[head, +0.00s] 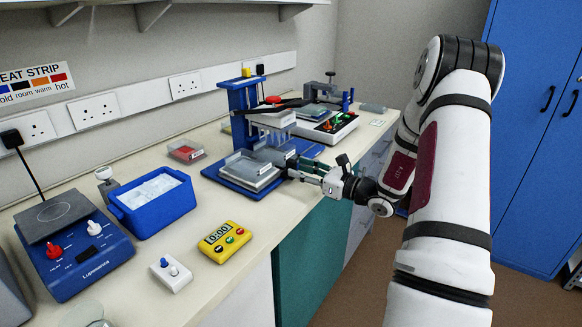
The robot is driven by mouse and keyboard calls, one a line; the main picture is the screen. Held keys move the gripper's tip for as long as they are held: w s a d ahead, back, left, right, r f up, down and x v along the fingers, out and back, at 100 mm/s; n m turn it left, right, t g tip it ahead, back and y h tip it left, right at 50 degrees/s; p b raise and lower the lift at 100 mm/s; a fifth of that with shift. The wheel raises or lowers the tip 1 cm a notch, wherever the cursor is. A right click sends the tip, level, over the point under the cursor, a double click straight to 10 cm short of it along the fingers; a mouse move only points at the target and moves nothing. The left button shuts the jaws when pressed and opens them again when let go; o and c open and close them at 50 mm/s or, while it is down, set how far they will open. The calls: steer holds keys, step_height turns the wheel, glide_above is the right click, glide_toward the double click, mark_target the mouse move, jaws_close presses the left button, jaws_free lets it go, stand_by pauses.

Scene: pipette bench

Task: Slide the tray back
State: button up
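The tray (249,170), a grey, shallow, clear-walled piece, sits on the blue base (227,180) of the pipetting stand. It lies in front of the stand's blue upright (239,119) and the white multi-tip pipette head (274,121). My gripper (292,169) is at the right end of the tray, close to its edge. From this view I cannot tell whether its dark fingers touch the tray or how far apart they are. Part of the tray's right side is hidden by the gripper.
A device with coloured knobs (327,127) stands behind. Bare bench lies in front of the stand.

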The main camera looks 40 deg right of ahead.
mark_target(295, 168)
steer(key=shift+x, duration=1.95)
steer(key=shift+c, duration=0.5)
jaws_close()
